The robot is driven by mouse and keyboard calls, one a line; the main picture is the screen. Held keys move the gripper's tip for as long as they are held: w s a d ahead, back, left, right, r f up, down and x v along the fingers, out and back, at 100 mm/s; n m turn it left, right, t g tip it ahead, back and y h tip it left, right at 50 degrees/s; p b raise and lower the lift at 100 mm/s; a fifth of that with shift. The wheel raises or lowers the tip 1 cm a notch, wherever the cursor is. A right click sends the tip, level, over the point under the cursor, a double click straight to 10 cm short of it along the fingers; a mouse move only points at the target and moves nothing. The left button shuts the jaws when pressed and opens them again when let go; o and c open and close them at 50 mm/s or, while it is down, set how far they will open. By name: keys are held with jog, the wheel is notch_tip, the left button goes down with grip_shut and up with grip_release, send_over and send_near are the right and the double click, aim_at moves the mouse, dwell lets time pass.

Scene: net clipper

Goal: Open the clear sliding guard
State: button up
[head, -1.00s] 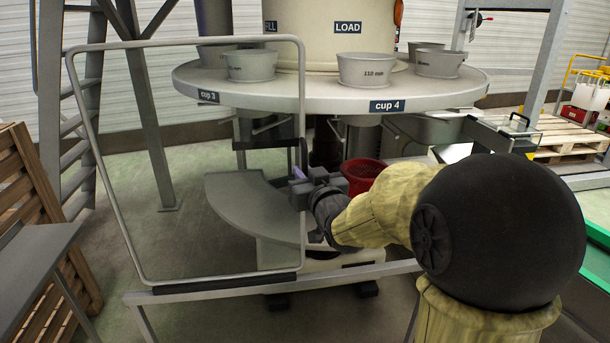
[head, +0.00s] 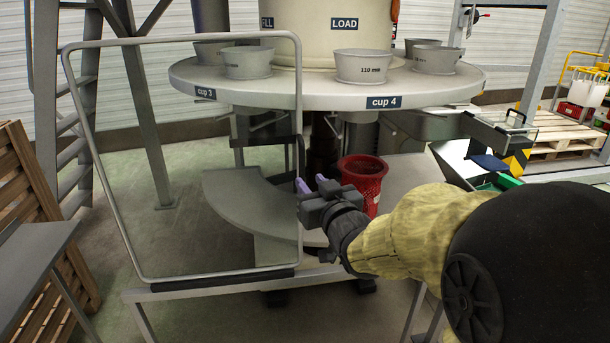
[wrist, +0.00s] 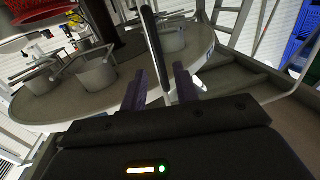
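The clear guard is a see-through panel in a grey tubular frame (head: 180,42), standing in front of the round machine at left in the head view. A dark upright handle bar (head: 301,153) is at its right edge. My gripper (head: 313,184) is just below and right of this bar, its purple fingers apart. In the wrist view my gripper (wrist: 159,88) is open, and the dark bar (wrist: 160,50) appears in the gap between the fingers, with its lower end nearer the right finger. Nothing shows as clamped; the depth between bar and fingertips is unclear.
A round table (head: 300,95) with several grey cups stands behind the guard. A red perforated basket (head: 362,182) sits just right of my gripper. A grey rail (head: 240,285) runs below the panel. A wooden crate (head: 25,200) stands at left.

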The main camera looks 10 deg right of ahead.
jog(key=s, duration=0.5)
jog(key=shift+s+d, duration=0.15)
jog(key=shift+d, duration=0.2)
jog(key=shift+f, duration=0.15)
notch_tip(320, 180, down, 14)
jog(key=s+d+m+g+h, duration=0.2)
jog(key=s+g+h, duration=0.1)
jog(key=g, duration=0.5)
jog(key=s+a+f+g, duration=0.2)
jog(key=s+f+g, duration=0.5)
jog(key=s+f, duration=0.2)
jog(key=shift+s+a+f, duration=0.15)
jog(key=shift+s+a, duration=0.15)
jog(key=shift+s, duration=0.1)
